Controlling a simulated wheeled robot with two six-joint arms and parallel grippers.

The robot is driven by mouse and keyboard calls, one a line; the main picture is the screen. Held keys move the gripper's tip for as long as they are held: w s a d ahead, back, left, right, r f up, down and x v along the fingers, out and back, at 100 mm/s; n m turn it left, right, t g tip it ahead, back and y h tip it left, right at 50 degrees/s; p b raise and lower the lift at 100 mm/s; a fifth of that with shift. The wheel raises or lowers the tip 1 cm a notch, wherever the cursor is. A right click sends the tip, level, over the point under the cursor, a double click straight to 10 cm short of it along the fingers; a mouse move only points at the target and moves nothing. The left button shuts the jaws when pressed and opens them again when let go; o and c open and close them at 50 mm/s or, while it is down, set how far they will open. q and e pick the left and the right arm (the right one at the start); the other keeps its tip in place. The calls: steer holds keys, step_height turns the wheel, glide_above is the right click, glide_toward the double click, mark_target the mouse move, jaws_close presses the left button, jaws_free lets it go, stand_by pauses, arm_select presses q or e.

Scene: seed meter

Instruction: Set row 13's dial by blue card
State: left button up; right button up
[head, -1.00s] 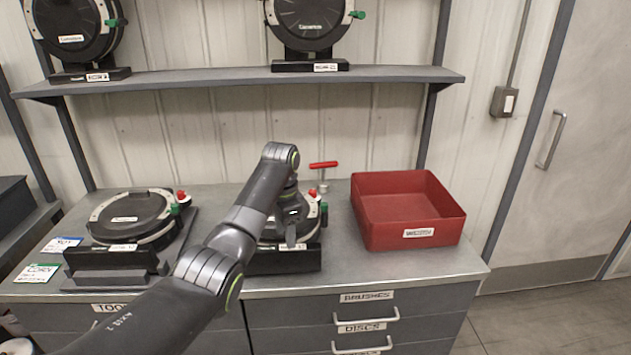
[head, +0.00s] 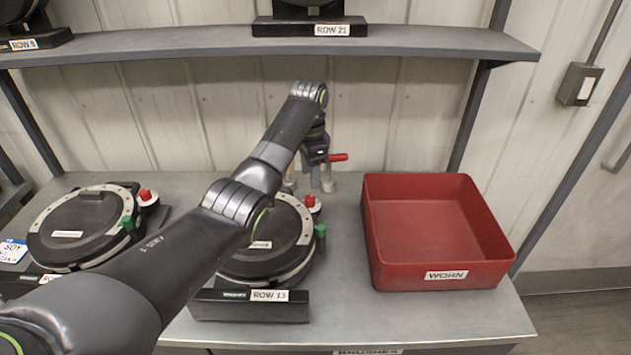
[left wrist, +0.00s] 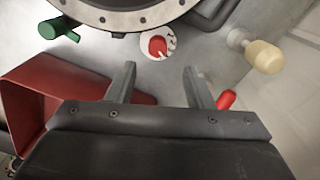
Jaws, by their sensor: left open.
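The row 13 meter (head: 262,262) stands on the bench, its label reading ROW 13 on the black base. Its red-knobbed dial (head: 311,203) is at the meter's right back, with a green handle (head: 320,231) in front of it. In the left wrist view the red knob (left wrist: 157,46) sits on a white marked disc, beyond the fingertips. My left gripper (left wrist: 160,72) is open and empty, with the dial just ahead between its fingers. The blue card (head: 12,251) lies at far left, reading SOY. My right gripper is not visible.
A red bin labelled WORN (head: 440,276) stands to the right. Another meter (head: 85,228) sits at left. A red T-handle (head: 338,157) rises behind the dial, close to my gripper. A shelf (head: 400,44) runs above the bench.

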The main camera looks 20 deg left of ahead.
mark_target(310, 198)
arm_select(q)
steer(key=f, duration=0.1)
steer(key=f+p, duration=0.1)
steer(key=f, duration=0.1)
steer(key=shift+s+f, duration=0.25)
steer(key=shift+s, duration=0.15)
step_height(310, 198, down, 3)
steer(key=shift+w+f, duration=0.1)
steer(key=shift+w, duration=0.05)
steer(key=shift+f, duration=0.2)
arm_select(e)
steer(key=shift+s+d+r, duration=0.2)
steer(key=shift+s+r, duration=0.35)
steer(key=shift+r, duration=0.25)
arm_select(q)
steer(key=c, duration=1)
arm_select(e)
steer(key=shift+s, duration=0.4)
